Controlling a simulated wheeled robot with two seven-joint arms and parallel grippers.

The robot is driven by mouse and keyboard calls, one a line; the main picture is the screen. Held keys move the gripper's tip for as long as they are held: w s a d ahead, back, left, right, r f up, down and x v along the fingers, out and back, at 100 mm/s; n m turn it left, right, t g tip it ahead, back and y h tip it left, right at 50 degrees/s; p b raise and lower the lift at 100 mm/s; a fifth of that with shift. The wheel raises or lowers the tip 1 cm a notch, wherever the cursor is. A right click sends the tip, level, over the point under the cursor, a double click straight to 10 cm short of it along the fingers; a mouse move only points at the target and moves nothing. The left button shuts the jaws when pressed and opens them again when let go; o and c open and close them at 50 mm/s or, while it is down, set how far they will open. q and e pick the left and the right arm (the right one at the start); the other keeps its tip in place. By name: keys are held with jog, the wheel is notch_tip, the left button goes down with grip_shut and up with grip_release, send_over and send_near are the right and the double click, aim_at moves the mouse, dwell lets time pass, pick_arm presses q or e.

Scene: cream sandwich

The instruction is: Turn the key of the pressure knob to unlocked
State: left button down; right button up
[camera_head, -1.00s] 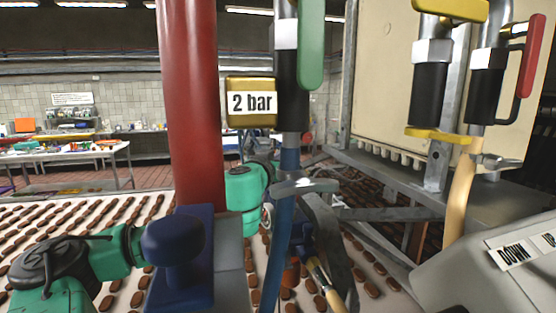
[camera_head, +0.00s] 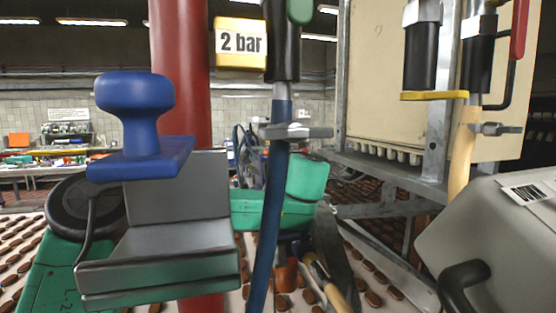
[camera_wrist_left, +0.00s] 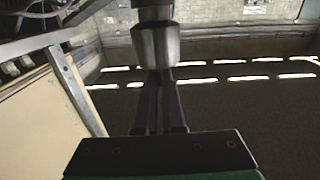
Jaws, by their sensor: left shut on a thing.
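A large blue mushroom-shaped knob (camera_head: 135,110) on a blue plate stands above a grey block (camera_head: 180,190), in front of the red pipe. I cannot tell if it is the pressure knob, and I make out no key on it. In the left wrist view, my left gripper (camera_wrist_left: 160,78) is shut on a grey metal piece (camera_wrist_left: 155,45), round and thick. I cannot tell whether this is the key. In the head view my green left arm (camera_head: 260,210) passes behind the block toward the blue hose; its fingertips are hidden. My right gripper is not in view.
The red pipe (camera_head: 182,60) rises behind the knob. A blue hose (camera_head: 268,220) hangs beside the yellow "2 bar" sign (camera_head: 240,43). A cream panel (camera_head: 375,80), valves and a grey cover (camera_head: 490,225) fill the right. Brown pieces cover the surface below.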

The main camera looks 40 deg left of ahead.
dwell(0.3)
pick_arm(q)
jog(key=c, duration=1.1)
grip_release()
jog(key=shift+a+f, duration=0.1)
jog(key=shift+o, duration=0.4)
jog(key=shift+w+a+f, duration=0.15)
jog(key=shift+w+a, duration=0.1)
jog(key=shift+s+d+r, duration=0.1)
jog(key=shift+r, duration=0.25)
notch_tip(320, 180, up, 10)
jog(key=shift+r+b, duration=0.1)
jog(key=shift+b, duration=0.9)
notch_tip(320, 180, up, 9)
jog(key=p, duration=0.4)
